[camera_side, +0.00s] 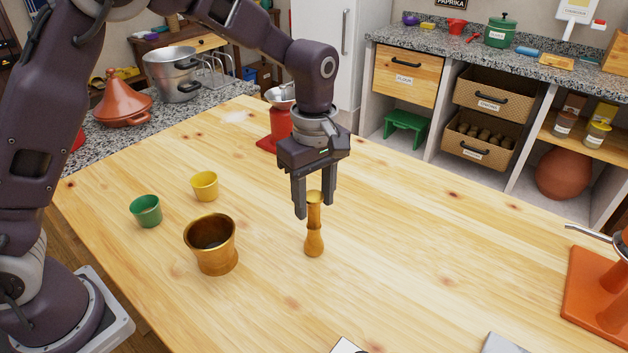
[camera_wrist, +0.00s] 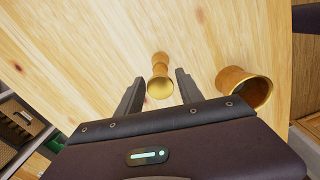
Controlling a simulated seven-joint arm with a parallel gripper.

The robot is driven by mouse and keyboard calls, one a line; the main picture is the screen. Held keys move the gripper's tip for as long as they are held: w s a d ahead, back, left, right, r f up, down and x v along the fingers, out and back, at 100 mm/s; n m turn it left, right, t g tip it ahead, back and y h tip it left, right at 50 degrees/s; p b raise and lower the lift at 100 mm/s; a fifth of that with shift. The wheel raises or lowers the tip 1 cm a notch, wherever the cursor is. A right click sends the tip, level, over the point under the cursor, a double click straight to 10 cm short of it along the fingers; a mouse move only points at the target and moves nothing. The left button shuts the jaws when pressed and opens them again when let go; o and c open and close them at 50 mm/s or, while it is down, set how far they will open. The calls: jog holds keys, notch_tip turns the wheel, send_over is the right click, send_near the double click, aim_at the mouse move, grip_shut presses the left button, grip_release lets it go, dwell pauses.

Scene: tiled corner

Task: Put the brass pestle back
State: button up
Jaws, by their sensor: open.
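The brass pestle (camera_side: 314,228) stands upright on the wooden table, with its top end between the fingers of my gripper (camera_side: 315,207). My gripper is open and points down, with a finger on either side of the pestle. In the wrist view the pestle (camera_wrist: 159,78) shows between the two open fingertips (camera_wrist: 158,90), and a gap is seen on each side. The brass mortar (camera_side: 211,246) stands upright on the table to the left of the pestle; its inside looks dark and empty. The mortar also shows at the right in the wrist view (camera_wrist: 243,88).
A green cup (camera_side: 146,211) and a yellow cup (camera_side: 204,186) stand left of and behind the mortar. An orange appliance (camera_side: 600,290) is at the right edge.

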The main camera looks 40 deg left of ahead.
notch_tip(320, 180, up, 8)
jog(key=shift+f, duration=0.15)
jog(key=s+a+r+m+t+h, duration=0.1)
jog(key=s+a+r+m, duration=0.35)
jog(key=s, duration=0.25)
jog(key=s+a+r+m+t, duration=0.2)
jog(key=s+a+r+m, duration=0.1)
jog(key=s+r, duration=0.25)
jog(key=s+a+f+m+t, duration=0.1)
jog(key=s+f+m, duration=0.1)
jog(key=s, duration=0.4)
jog(key=s+a+f+m+t+y, duration=0.1)
jog(key=s+f+m, duration=0.1)
jog(key=s+m, duration=0.3)
jog(key=shift+s+a+t, duration=0.3)
jog(key=shift+s, duration=0.6)
jog(key=shift+f+m, duration=0.1)
jog(key=shift+m, duration=0.15)
